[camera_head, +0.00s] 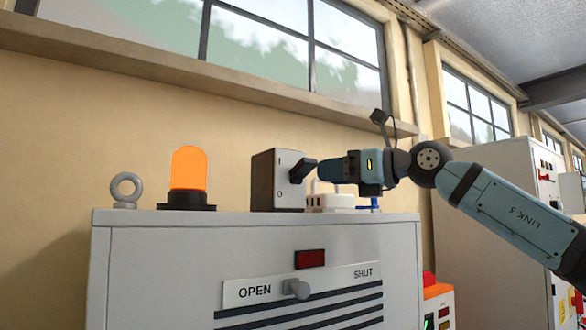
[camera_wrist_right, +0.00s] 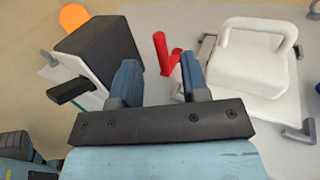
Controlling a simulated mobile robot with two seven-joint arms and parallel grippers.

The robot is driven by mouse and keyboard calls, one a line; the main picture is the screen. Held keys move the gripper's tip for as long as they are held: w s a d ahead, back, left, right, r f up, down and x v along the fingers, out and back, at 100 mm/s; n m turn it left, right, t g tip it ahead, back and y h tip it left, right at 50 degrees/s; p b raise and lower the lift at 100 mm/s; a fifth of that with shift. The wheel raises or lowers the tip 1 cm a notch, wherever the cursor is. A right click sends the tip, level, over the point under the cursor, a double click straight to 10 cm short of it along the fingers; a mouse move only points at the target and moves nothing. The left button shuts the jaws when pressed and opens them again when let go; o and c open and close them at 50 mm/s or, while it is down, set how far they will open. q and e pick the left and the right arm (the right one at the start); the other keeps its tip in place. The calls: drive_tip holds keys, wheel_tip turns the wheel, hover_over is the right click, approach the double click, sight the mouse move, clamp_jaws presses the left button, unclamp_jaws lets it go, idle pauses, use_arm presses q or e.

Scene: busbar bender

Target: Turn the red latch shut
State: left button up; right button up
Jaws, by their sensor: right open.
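The red latch (camera_wrist_right: 164,55) shows in the right wrist view as an upright red handle beside a short slanted red part. I cannot make it out in the head view. My right gripper (camera_wrist_right: 158,80) is open and empty, its two blue fingers apart. In that view the latch appears beyond the fingertips, between them, with no visible contact. In the head view my right gripper (camera_head: 326,169) reaches in from the right above the grey cabinet (camera_head: 150,260), close to the black lever (camera_head: 302,171) of a switch box.
The dark switch box (camera_head: 272,180) stands left of my right gripper. An orange beacon (camera_head: 188,170) and a lifting ring (camera_head: 126,188) are farther left. A white handled block (camera_wrist_right: 255,65) sits right of the latch. The cabinet front bears a knob (camera_head: 297,289) between OPEN and SHUT.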

drive_tip(key=p+x, duration=0.2)
drive_tip(key=x, duration=0.5)
drive_tip(key=shift+a+r, duration=0.1)
drive_tip(key=shift+a, duration=0.1)
drive_tip(key=shift+w+a+p, duration=0.3)
drive_tip(key=shift+a+p, duration=0.15)
drive_tip(key=shift+a, duration=0.2)
use_arm(q)
drive_tip(key=r, duration=0.1)
drive_tip(key=a+r, duration=0.1)
drive_tip(key=shift+w+r+n, duration=0.25)
drive_tip(key=shift+r+n, duration=0.05)
use_arm(e)
clamp_jaws()
